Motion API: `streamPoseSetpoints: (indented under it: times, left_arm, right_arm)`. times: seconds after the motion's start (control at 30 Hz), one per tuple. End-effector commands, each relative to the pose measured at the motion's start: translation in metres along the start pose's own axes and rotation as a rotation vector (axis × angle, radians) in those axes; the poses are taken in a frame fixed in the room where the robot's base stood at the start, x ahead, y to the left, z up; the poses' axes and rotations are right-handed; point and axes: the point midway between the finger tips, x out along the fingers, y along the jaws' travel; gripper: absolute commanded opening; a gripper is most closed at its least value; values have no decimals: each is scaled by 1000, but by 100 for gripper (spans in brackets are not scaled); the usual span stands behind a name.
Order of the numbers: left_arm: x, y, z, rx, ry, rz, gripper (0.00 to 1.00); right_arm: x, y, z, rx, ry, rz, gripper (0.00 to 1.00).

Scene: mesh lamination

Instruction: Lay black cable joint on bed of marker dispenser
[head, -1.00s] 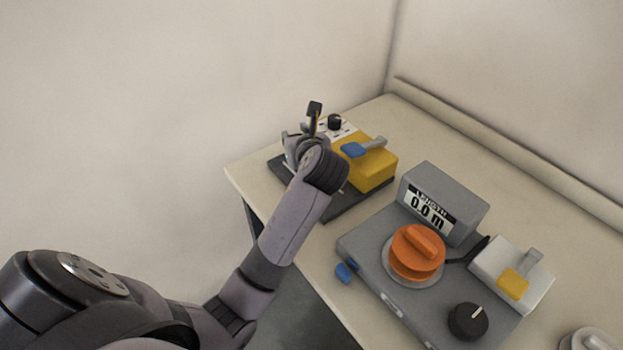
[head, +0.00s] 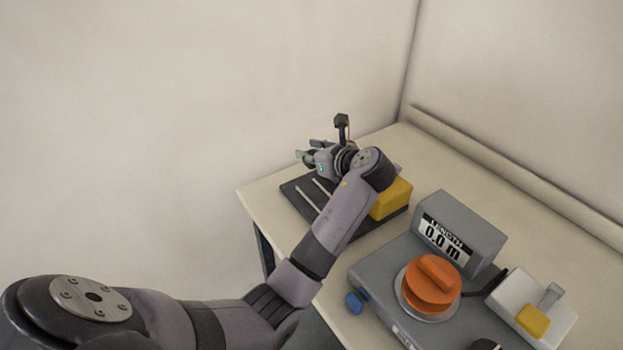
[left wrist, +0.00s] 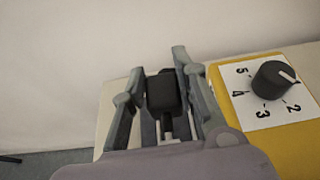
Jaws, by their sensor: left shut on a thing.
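The marker dispenser has a yellow body (head: 394,199) on a dark flat bed (head: 290,189) with light parallel bars. It stands at the table's far left corner. My left gripper (head: 308,150) appears over the bed's far left edge, with its fingers pointing left. In the left wrist view its fingers (left wrist: 158,73) are closed around a black block, the black cable joint (left wrist: 163,92), with a pale thin part below it. In the head view the joint cannot be made out. My forearm hides part of the yellow body. My right gripper is out of view.
A grey length-meter unit (head: 370,270) with an orange spool (head: 433,284) stands to the right. A white device with a yellow block (head: 533,320) is beside it. A dial (left wrist: 271,81) tops the yellow body. A wall rises behind the table.

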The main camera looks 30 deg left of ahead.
Motion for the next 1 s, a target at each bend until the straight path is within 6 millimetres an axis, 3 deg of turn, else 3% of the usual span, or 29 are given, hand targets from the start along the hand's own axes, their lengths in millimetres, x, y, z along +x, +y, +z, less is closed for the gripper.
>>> streamPoseSetpoints:
  times: [0.1,0.37,0.6,1.0]
  left_arm:
    - [9,1,-21,2,0,0,0]
    - [16,1,-39,0,-1,0,0]
    - [29,1,-70,1,-1,-1,0]
    - [31,1,-73,0,-1,-1,0]
  right_arm:
    - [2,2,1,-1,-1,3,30]
    - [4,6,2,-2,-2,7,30]
    - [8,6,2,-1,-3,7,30]
    - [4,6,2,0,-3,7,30]
